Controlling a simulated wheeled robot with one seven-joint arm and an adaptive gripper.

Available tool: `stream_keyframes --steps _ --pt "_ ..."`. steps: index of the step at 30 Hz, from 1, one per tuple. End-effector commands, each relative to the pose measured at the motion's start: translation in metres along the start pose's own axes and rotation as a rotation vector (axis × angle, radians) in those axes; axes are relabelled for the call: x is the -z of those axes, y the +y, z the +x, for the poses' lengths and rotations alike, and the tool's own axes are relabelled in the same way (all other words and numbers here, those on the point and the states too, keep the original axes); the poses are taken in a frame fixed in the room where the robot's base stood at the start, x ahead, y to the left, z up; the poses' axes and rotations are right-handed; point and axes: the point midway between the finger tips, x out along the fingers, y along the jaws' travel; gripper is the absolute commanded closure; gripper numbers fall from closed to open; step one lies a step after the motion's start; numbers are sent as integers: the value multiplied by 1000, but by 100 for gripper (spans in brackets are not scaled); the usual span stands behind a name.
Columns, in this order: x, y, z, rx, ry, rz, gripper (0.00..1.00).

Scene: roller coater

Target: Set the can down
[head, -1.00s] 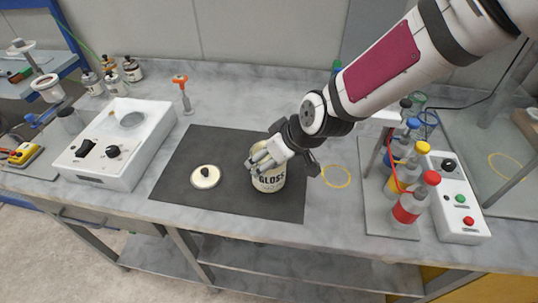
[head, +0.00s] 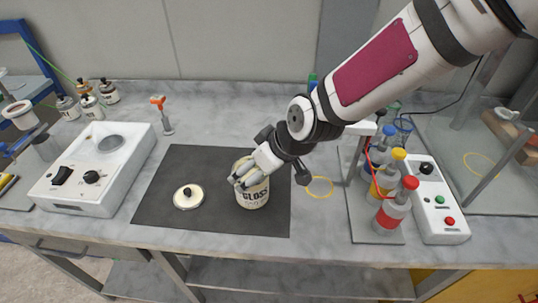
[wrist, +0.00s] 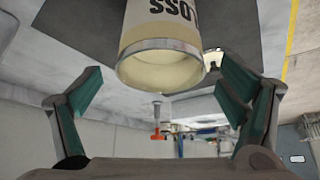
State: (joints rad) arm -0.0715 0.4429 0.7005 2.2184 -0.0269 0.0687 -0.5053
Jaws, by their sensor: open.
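The can (head: 252,196), cream with the word GLOSS on it, stands upright on the dark mat (head: 165,215), toward the mat's right side. My gripper (head: 248,176) is at the can's upper part in the head view and hides some of its rim. In the wrist view the can (wrist: 160,50) appears ahead of the jaws, with its open top facing the camera. The two fingers (wrist: 160,100) are spread wide, with visible gaps between them and the can. A round cream lid with a black knob (head: 188,196) lies on the mat, left of the can.
A white device with knobs (head: 90,165) stands left of the mat. To the right are a yellow ring mark (head: 319,187), several capped bottles (head: 393,210) on a grey plate and a control box (head: 440,205). An orange-topped tool (head: 163,115) stands behind.

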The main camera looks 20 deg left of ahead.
Motion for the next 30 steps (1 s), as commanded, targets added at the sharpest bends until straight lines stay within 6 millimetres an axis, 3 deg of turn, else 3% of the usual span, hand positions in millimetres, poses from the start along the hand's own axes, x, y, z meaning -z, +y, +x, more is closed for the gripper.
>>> stream_keyframes --steps 16,22,30 --pt "0 0 -74 -2 -1 4 11" --pt "0 -1 -86 0 -1 0 11" --pt "0 0 -88 0 -1 0 11"
